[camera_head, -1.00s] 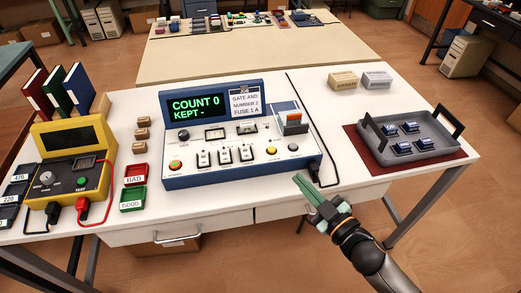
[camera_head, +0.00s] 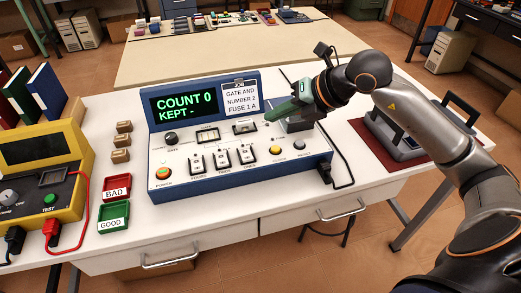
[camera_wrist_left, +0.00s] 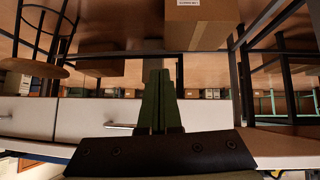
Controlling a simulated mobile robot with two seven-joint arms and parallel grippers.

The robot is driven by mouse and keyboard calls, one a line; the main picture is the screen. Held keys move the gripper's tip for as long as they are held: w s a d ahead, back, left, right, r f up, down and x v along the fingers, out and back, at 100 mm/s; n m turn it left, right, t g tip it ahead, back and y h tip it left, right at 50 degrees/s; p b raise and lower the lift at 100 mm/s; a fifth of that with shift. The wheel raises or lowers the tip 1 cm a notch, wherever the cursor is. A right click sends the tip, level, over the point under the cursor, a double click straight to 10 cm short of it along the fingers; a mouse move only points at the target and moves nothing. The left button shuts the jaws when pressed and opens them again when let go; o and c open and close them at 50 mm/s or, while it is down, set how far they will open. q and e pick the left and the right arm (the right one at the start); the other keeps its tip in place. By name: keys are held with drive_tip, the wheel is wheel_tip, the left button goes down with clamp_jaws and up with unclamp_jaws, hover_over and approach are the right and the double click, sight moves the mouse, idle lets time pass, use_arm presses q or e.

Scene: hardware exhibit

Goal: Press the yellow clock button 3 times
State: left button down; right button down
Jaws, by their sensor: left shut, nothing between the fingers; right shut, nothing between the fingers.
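The blue and white console (camera_head: 180,190) stands on the white table. Its display (camera_head: 184,103) reads COUNT 0, KEPT -. The round yellow clock button (camera_head: 275,149) is on the console's front panel, right of the three switches and left of a pale reset button (camera_head: 299,145). My right gripper (camera_head: 270,116) is shut and empty, its green fingers pointing left above the right part of the panel. It is behind and above the yellow button, apart from it. It hides most of the slot unit there. My left gripper (camera_wrist_left: 156,92) is shut and empty in the left wrist view, away from the console.
A yellow tester (camera_head: 40,185) and BAD (camera_head: 116,188) and GOOD (camera_head: 113,217) trays stand left of the console. A black cable (camera_head: 345,170) runs at the console's right end.

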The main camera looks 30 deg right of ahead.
sight(276, 149)
use_arm(q)
drive_tip(key=shift+w+a, duration=0.1)
drive_tip(key=shift+w, duration=0.1)
use_arm(e)
drive_tip(key=shift+w+d+r+h, duration=0.2)
drive_tip(key=shift+d+h, duration=0.1)
drive_tip(key=shift+d, duration=0.15)
drive_tip(key=shift+w+d+r+h, duration=0.1)
drive_tip(key=shift+d+r+h, duration=0.05)
drive_tip(key=shift+d+h, duration=0.2)
drive_tip(key=shift+f, duration=0.15)
